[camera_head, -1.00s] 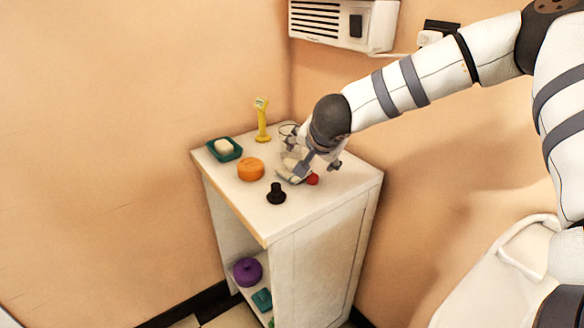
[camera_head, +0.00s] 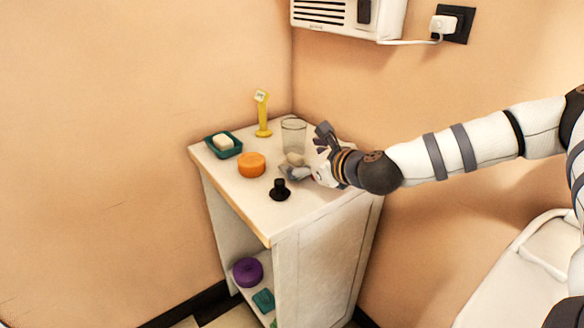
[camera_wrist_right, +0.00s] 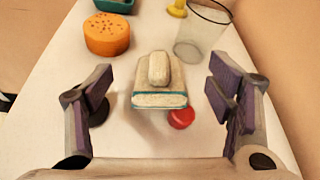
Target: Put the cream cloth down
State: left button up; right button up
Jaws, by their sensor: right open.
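The cream cloth (camera_wrist_right: 160,98) lies folded on the white shelf top in the right wrist view, with a teal stripe along its near edge. A rounded cream piece shows on its upper side; I cannot tell whether it is part of the cloth. My right gripper (camera_wrist_right: 157,98) is open, with one finger on each side of the cloth and visible gaps between. In the head view my right gripper (camera_head: 310,158) is low over the right side of the shelf top, and the cloth (camera_head: 294,159) is mostly hidden by it. My left gripper is not in view.
Near the cloth are a red round object (camera_wrist_right: 181,117), a clear glass (camera_wrist_right: 201,35), an orange sponge-like puck (camera_wrist_right: 107,34) and a black knobbed object (camera_head: 279,190). A yellow upright item (camera_head: 262,115) and a soap dish (camera_head: 224,154) stand farther back. The front corner is clear.

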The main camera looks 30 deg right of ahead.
aim_at(297, 158)
jog(key=x, duration=0.2)
jog(key=f+b+x, duration=0.1)
jog(key=x, duration=0.1)
jog(key=shift+w+f, duration=0.1)
jog(key=shift+w, duration=0.3)
jog(key=shift+r, duration=0.25)
jog(key=c, duration=1.7)
